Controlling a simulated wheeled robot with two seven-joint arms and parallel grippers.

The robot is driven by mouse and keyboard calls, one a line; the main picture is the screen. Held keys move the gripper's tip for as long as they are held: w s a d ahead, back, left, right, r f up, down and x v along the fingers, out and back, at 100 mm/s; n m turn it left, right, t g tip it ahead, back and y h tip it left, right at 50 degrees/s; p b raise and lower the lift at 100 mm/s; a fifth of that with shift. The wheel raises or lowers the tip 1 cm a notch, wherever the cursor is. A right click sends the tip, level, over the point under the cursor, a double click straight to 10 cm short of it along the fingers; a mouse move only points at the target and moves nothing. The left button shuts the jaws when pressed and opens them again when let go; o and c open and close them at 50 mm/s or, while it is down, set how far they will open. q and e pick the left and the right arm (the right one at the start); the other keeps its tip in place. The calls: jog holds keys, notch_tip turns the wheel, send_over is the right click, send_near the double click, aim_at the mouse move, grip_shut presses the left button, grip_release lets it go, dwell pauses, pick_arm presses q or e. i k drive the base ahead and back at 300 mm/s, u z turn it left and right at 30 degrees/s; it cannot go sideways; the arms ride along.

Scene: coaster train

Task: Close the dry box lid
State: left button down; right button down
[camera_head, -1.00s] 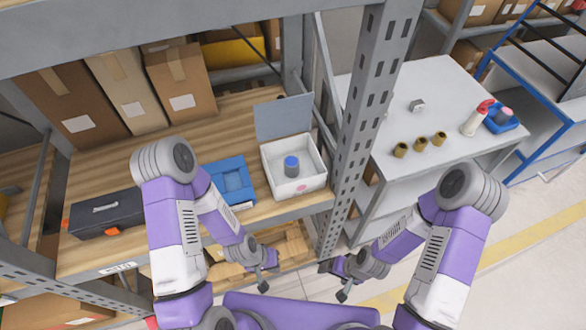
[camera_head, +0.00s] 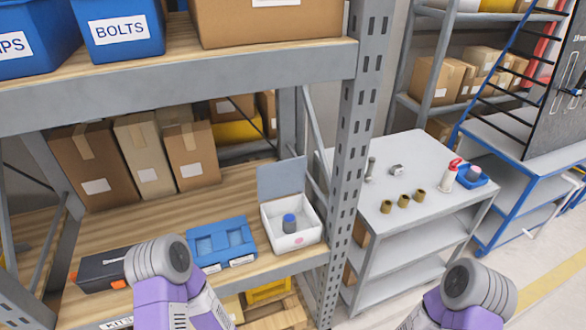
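The dry box is a white open box (camera_head: 293,240) on the wooden shelf, close to the grey rack upright. Its grey lid (camera_head: 281,178) stands up open at the back edge. My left arm comes in at the lower left and my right arm at the lower right. Both grippers are below the picture's edge, so their state is hidden.
A blue tray (camera_head: 221,243) sits left of the box, and a dark toolbox (camera_head: 100,268) is further left. Cardboard boxes (camera_head: 95,165) stand behind. The rack upright (camera_head: 352,130) is just right of the box. A grey table (camera_head: 430,180) holds several brass cylinders.

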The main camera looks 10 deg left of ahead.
aim_at(280, 178)
jog(key=z, duration=0.6)
jog(key=i, duration=0.45)
jog(key=u, duration=1.65)
